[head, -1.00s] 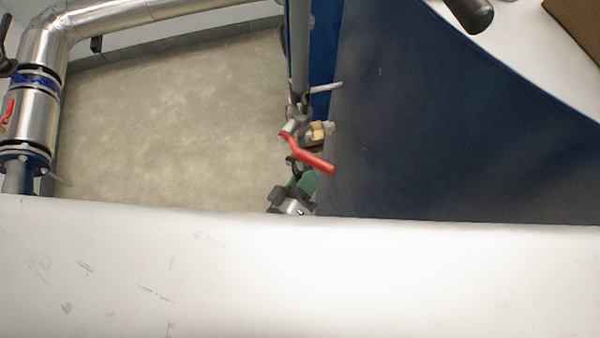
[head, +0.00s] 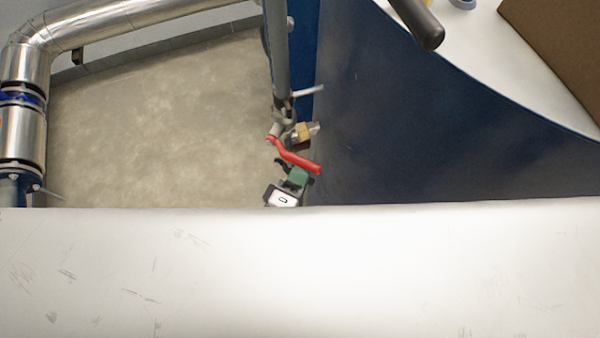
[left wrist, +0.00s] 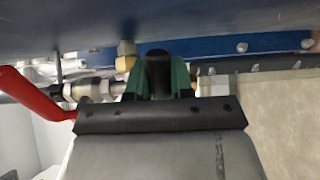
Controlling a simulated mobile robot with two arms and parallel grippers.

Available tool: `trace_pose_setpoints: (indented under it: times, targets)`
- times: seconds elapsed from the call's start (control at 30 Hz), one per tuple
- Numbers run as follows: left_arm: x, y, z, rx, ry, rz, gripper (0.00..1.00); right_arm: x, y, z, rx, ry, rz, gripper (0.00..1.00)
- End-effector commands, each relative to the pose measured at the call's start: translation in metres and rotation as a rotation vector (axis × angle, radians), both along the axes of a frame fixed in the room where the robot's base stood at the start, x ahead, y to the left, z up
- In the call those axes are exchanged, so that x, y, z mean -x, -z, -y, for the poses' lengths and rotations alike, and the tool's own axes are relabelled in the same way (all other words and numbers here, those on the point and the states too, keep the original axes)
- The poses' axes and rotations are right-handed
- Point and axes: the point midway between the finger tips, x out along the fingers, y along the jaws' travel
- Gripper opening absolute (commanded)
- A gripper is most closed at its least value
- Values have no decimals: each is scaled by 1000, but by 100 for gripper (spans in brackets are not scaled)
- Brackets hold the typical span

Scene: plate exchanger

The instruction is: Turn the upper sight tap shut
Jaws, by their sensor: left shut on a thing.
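My left gripper (head: 298,177) is small in the head view, with green finger pads just under a red lever (head: 297,160). In the left wrist view the pads of my left gripper (left wrist: 158,77) are shut on a rounded black handle (left wrist: 158,63), which stands up between them. Brass fittings (left wrist: 126,60) show close behind it. The red lever (left wrist: 35,93) reaches in from the left there, apart from the fingers. I cannot tell which sight tap the black handle belongs to; its stem is hidden. My right gripper is not in view.
A grey vertical pipe (head: 276,55) runs beside a blue frame edge and a wide dark blue panel (head: 430,120). A brass fitting (head: 303,132) sits above the red lever. Silver pipework (head: 25,130) stands at the left. Bare floor (head: 150,120) lies between.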

Motion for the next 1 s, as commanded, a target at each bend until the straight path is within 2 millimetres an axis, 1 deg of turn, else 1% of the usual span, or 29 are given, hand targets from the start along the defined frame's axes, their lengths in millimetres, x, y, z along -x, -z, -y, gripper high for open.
trace_pose_setpoints:
  times: [0.2,0.57,0.6,0.73,0.77,1.0]
  targets:
    - [0,-2,0,30,0,-15,0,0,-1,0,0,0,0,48]
    - [0,-2,0,36,0,-18,0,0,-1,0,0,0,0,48]
    - [0,-2,0,36,0,-18,25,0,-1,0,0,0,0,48]
    - [0,-2,0,34,0,-17,45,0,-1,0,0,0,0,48]
    - [0,-2,0,34,0,-17,48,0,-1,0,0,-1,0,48]
    - [0,-2,0,31,0,-16,48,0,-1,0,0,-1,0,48]
